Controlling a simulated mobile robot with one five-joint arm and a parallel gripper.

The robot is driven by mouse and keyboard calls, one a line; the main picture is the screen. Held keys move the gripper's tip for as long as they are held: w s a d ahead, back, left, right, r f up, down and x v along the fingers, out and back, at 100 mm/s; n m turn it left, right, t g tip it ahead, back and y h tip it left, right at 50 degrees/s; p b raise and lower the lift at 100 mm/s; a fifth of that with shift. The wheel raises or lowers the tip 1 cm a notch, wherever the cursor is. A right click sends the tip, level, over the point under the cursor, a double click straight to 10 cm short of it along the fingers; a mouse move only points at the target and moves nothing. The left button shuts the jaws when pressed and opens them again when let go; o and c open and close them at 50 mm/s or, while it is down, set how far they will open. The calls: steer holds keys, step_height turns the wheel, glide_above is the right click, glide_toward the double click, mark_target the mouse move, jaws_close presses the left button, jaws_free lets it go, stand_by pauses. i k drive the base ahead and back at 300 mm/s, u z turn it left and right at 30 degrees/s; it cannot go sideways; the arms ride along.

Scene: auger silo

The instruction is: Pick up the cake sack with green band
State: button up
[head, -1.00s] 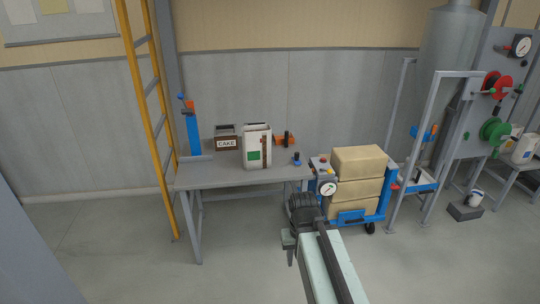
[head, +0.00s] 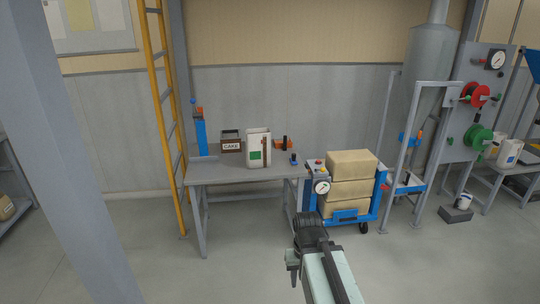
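A white sack (head: 256,141) with a green patch and a brown strip down its right side stands upright on the grey table (head: 225,173). Beside it on the left is a box with a CAKE label (head: 231,146). I cannot tell whether the green patch is the band of the cake sack. My arm reaches up from the bottom of the head view, and my gripper (head: 293,262) shows small at its end, in front of and below the table, apart from the sack. Its fingers are too small to tell open from shut.
A blue cart (head: 349,216) with stacked tan blocks (head: 351,177) stands right of the table. A yellow ladder (head: 168,110) rises at its left, and a grey post (head: 75,150) is nearer on the left. Other white sacks (head: 508,153) stand far right. Floor before the table is clear.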

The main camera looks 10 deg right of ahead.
mark_target(258, 141)
steer(key=u, duration=0.15)
steer(key=i, duration=1)
steer(key=u, duration=0.45)
steer(key=i, duration=1.5)
steer(key=u, duration=1.05)
steer(key=i, duration=0.85)
